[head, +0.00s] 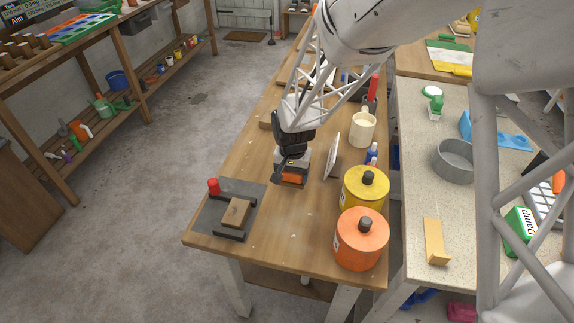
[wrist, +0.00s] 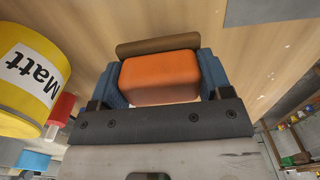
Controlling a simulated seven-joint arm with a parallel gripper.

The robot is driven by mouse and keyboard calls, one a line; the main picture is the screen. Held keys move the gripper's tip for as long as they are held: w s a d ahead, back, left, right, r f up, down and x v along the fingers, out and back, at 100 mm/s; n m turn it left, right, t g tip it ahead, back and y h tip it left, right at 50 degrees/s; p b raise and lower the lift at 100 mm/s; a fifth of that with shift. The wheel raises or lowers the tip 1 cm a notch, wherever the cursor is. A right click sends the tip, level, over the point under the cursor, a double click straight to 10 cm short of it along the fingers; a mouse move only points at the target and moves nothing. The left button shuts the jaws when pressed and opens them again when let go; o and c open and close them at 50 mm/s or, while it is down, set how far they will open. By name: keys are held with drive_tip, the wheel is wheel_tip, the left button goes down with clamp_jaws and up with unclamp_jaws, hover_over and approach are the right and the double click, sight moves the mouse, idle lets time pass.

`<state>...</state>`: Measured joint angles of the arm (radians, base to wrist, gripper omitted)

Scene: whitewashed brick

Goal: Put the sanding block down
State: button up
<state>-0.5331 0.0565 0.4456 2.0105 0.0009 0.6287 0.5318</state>
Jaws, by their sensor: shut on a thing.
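My gripper (head: 288,172) is shut on an orange block, the sanding block (head: 293,180), above the wooden workbench. In the wrist view the sanding block (wrist: 162,78) sits between the two blue fingers of my gripper (wrist: 164,84). A brown strip (wrist: 158,45) shows just beyond it; I cannot tell whether it is part of the block. Whether the block touches the bench (head: 240,160) is not clear, as the gripper partly hides it.
A grey mat (head: 206,226) with a tan block (head: 236,212) and a red-topped item (head: 213,186) lies front left. Yellow (head: 364,190) and orange (head: 360,240) containers stand at right. A white panel (head: 332,156) and cream mug (head: 362,129) stand behind. Bare wood lies in front of the gripper.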

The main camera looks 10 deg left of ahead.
drive_tip(key=shift+w+a+f, duration=0.1)
drive_tip(key=shift+w+a, duration=0.45)
drive_tip(key=shift+w, duration=0.45)
drive_tip(key=shift+w+a+f, duration=0.15)
drive_tip(key=shift+w+a, duration=0.45)
drive_tip(key=shift+w, duration=0.35)
drive_tip(key=shift+w+a+f, duration=0.1)
drive_tip(key=shift+w+a, duration=0.45)
drive_tip(key=shift+w, duration=0.45)
drive_tip(key=shift+f, duration=1.75)
drive_tip(key=shift+f, duration=0.1)
drive_tip(key=o, duration=1.1)
wheel_tip(320, 180, up, 12)
